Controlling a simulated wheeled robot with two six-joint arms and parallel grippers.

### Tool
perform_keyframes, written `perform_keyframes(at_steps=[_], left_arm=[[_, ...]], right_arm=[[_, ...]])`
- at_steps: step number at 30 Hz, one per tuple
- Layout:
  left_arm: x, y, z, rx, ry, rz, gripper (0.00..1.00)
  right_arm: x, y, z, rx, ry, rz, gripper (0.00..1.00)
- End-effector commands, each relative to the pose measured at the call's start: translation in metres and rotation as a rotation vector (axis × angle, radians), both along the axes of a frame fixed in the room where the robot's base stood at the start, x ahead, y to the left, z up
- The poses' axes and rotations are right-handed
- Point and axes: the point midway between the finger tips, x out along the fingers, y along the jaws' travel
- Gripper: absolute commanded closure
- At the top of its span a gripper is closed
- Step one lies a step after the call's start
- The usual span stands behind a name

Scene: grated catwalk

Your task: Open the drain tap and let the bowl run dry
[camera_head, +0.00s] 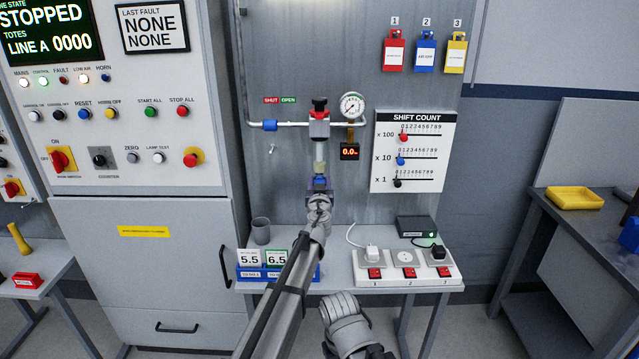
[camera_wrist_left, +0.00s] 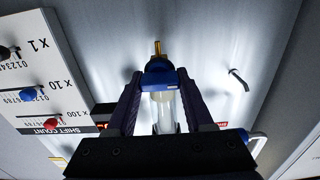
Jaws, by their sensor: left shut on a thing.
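At the bowl's lower end is a blue drain tap (camera_head: 320,184) with a brass outlet. My left gripper (camera_head: 319,193) reaches up from below and is shut on the blue tap. In the left wrist view the two dark fingers flank the tap (camera_wrist_left: 159,78), with the bowl (camera_wrist_left: 166,112) between them. Whether the tap is turned cannot be told.
A blue valve (camera_head: 269,125) sits on the pipe under a SHUT/OPEN label (camera_head: 280,100). A pressure gauge (camera_head: 352,105) and a 0.0 display (camera_head: 349,151) are beside the bowl. A grey cup (camera_head: 261,231) and a socket strip (camera_head: 405,268) stand on the bench below.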

Motion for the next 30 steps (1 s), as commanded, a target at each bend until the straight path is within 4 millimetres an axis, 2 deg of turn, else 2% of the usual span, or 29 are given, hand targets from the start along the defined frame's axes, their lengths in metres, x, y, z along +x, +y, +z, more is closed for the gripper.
perform_keyframes(at_steps=[1,6,9,13,21,30], left_arm=[[0.0000,0.0000,0.0000,0.000,0.000,0.000,0.73],[-0.0001,0.0000,0.0000,0.000,0.000,0.000,0.92],[-0.0001,0.0000,0.0000,0.000,0.000,0.000,1.00],[0.0000,-0.0002,0.0000,0.028,0.000,0.000,1.00],[-0.0001,-0.0012,-0.0002,0.224,0.000,0.000,1.00],[-0.0002,-0.0012,-0.0002,0.250,0.000,0.000,1.00]], right_arm=[[0.0000,0.0000,0.0000,0.000,0.000,0.000,0.50],[0.0000,0.0000,0.0000,0.000,0.000,0.000,0.50],[0.0000,0.0000,0.0000,0.000,0.000,0.000,0.50],[0.0000,0.0000,0.0000,0.000,0.000,0.000,0.50],[0.0000,0.0000,-0.0002,0.000,0.000,0.000,0.50],[0.0000,0.0000,-0.0002,0.000,0.000,0.000,0.50]])
